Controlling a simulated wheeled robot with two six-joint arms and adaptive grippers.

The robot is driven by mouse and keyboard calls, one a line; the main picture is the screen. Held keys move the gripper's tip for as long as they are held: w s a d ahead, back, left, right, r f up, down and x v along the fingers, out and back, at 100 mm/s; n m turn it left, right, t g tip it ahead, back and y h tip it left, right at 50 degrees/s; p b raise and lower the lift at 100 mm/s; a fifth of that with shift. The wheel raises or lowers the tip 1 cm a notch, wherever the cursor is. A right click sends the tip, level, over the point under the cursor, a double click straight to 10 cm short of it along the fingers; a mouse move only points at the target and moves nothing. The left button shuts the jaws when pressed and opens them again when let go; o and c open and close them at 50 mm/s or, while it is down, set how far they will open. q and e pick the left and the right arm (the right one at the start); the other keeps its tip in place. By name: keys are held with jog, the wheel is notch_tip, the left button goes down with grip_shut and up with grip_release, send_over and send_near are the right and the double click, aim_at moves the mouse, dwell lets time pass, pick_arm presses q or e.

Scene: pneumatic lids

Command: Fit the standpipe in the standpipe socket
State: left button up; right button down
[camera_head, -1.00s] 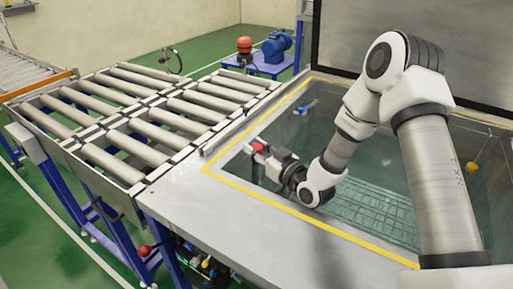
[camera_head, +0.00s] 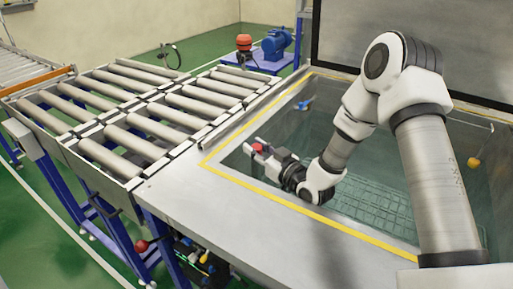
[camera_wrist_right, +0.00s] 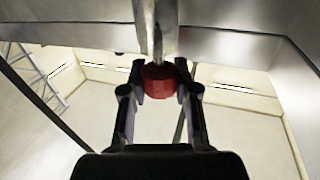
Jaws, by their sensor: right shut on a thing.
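My right gripper (camera_head: 262,153) reaches over the near left part of the sunken tank (camera_head: 212,158), pointing left. It is shut on a red piece (camera_head: 258,147), which also shows between both fingers in the right wrist view (camera_wrist_right: 160,86). In that view a grey metal tube (camera_wrist_right: 156,25) rises from the red piece; together they look like the standpipe. The right gripper (camera_wrist_right: 160,95) covers part of it. I cannot make out the standpipe socket. My left gripper is not in view.
A roller conveyor (camera_head: 150,128) adjoins the tank on the left. A blue item (camera_head: 305,103) is at the tank's far left and a yellow ball (camera_head: 473,162) at its right. A dark panel (camera_head: 400,30) stands behind. A blue pump (camera_head: 277,44) sits on a stand beyond.

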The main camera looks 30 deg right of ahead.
jog(key=shift+f+b, duration=0.75)
jog(key=shift+f, duration=0.25)
jog(key=c, duration=0.8)
grip_release()
notch_tip(320, 180, up, 10)
jog(key=shift+r, duration=0.1)
